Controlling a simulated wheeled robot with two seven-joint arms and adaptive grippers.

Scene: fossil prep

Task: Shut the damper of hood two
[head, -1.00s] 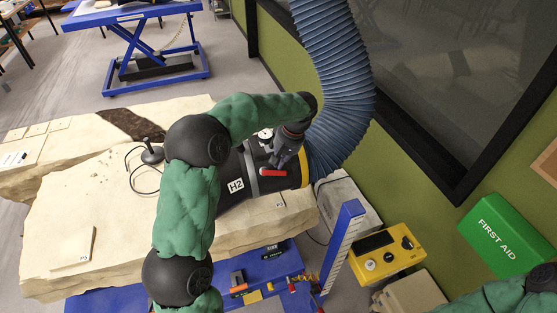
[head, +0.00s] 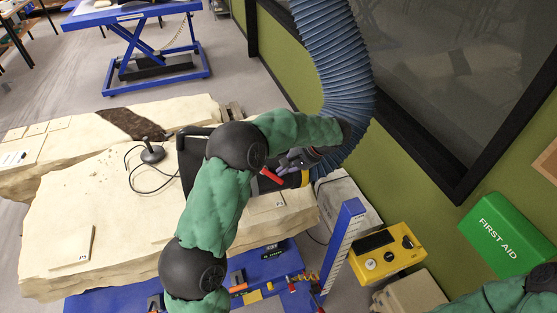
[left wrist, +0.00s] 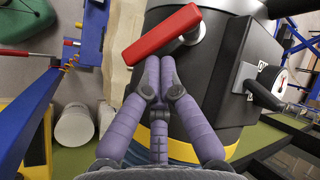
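Hood two is a black cylindrical hood (head: 188,165) on the pale stone slab, joined to a blue ribbed hose; my left arm covers much of it, including its label. Its damper lever is a red handle (head: 271,175), slanting down to the right in the head view. In the left wrist view the red handle (left wrist: 160,33) lies just beyond the fingertips, on a grey pivot. My left gripper (head: 285,164) is at the lever; its purple fingers (left wrist: 160,62) are together with nothing between them. Whether they touch the handle I cannot tell. My right gripper is out of view.
The blue hose (head: 335,60) rises behind the hood beside the green wall. The stone slab (head: 120,215) has free room at left.

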